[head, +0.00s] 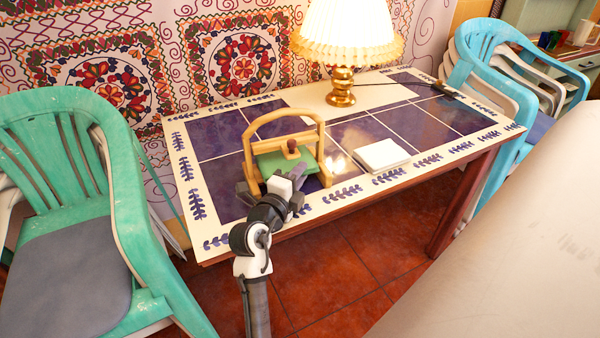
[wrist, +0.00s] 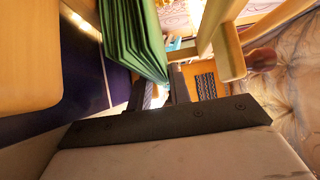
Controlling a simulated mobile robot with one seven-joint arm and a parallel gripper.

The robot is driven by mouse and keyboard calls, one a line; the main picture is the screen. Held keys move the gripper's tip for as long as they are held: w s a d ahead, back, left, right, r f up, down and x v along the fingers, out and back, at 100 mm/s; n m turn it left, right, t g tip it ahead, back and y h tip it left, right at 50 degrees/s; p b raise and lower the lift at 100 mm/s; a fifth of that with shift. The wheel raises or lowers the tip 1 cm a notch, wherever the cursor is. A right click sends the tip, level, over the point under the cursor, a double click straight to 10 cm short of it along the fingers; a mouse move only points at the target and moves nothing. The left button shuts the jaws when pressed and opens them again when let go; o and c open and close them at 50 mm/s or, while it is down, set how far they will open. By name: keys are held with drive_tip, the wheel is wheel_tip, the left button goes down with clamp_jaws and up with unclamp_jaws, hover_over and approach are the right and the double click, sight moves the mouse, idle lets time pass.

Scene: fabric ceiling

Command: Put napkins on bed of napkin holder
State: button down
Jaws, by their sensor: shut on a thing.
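The green napkins (head: 272,165) are a folded stack at the wooden napkin holder (head: 254,127), below its arch and around the dark knob in the head view. In the wrist view the layered green stack (wrist: 135,35) hangs from the top, with its lower corner between my fingers. My gripper (head: 300,172) is at the front right of the stack and is shut on it; it also shows in the wrist view (wrist: 160,92). Wooden holder parts (wrist: 228,55) show right of the stack there. Whether the napkins touch the holder's bed is hidden.
The holder stands near the front left of the tiled table (head: 220,140). A white flat block (head: 382,155) lies to its right. A lamp (head: 341,85) stands behind. Green chairs (head: 60,150) are at left, blue chairs (head: 490,60) at right. The table's right part is mostly clear.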

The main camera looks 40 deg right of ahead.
drive_tip(key=shift+f, duration=0.1)
drive_tip(key=c, duration=1.3)
unclamp_jaws()
drive_tip(key=b+v, duration=0.3)
drive_tip(key=v, duration=0.9)
